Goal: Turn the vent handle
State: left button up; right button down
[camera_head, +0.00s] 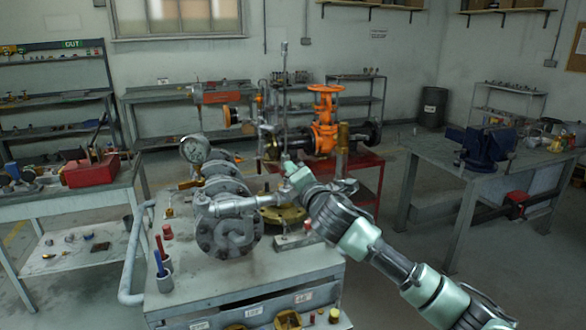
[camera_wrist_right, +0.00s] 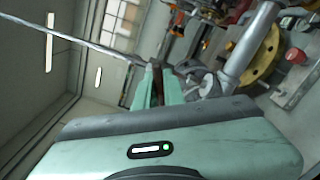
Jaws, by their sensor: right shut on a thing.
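The grey valve body (camera_head: 222,205) with a round flange lies on the cart, and a pipe branches from it toward the right. My right gripper (camera_head: 288,163) is at the end of that branch, beside a thin upright rod (camera_head: 284,100). In the right wrist view my right gripper (camera_wrist_right: 156,72) has its fingers close together, shut on the vent handle, which is mostly hidden between them. The thin rod (camera_wrist_right: 75,36) runs away from the fingertips to the upper left. Grey fittings (camera_wrist_right: 203,82) sit just beyond the fingers. My left gripper is not in view.
An orange handwheel valve (camera_head: 325,120) stands behind on a red stand. The cart top (camera_head: 250,272) holds small tools in cups. A bench with a blue vise (camera_head: 487,146) is at right.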

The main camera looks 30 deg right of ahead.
jog(key=m+p, duration=0.1)
jog(key=m, duration=0.5)
dwell(0.7)
jog(key=c, duration=1.5)
grip_release()
jog(key=shift+s, duration=0.1)
jog(key=b+v, duration=0.1)
jog(key=v, duration=0.6)
jog(key=shift+s, duration=0.35)
jog(key=shift+f, duration=0.1)
